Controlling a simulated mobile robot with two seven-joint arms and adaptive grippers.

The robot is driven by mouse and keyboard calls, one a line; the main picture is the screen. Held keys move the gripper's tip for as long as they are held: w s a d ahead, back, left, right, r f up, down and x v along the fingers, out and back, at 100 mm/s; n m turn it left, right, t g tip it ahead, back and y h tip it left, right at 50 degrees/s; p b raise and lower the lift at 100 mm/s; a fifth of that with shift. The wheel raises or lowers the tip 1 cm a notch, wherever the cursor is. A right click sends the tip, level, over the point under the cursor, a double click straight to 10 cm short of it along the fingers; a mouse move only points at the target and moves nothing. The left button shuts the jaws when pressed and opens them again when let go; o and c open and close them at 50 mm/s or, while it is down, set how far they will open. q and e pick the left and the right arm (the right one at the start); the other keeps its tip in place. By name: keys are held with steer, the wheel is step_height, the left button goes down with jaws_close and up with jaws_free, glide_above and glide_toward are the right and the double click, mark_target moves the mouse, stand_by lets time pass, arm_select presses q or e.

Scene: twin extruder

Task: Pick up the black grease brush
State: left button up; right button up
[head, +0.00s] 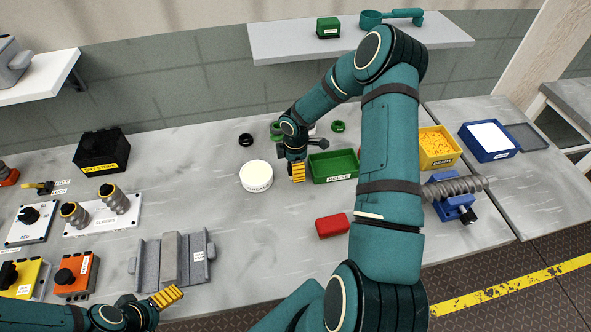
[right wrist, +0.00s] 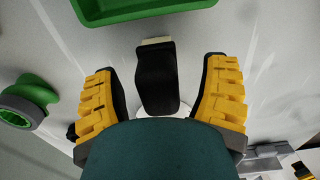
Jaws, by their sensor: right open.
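The black grease brush (right wrist: 157,77) shows in the right wrist view as a dark block with a pale tip at its far end. It lies between the two yellow fingers of my right gripper (right wrist: 163,92), with a visible gap on each side. The gripper is open. In the head view my right gripper (head: 297,172) points down at the table, between the white grease tub (head: 257,178) and a green bin (head: 333,167). The brush cannot be made out clearly there. My left gripper (head: 165,297) is low at the left, near the table's front; its finger gap is not clear.
Green rings (head: 338,126) and a black ring (head: 246,140) lie behind my right gripper. A red block (head: 332,226) lies in front. A yellow bin (head: 439,147), a blue bin (head: 488,141) and a screw on a blue stand (head: 455,188) are at right. A shelf (head: 360,40) overhangs the back.

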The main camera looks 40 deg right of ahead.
steer(key=shift+f, duration=0.8)
steer(key=shift+c, duration=0.2)
jaws_close()
step_height(320, 180, up, 10)
steer(key=shift+r, duration=0.1)
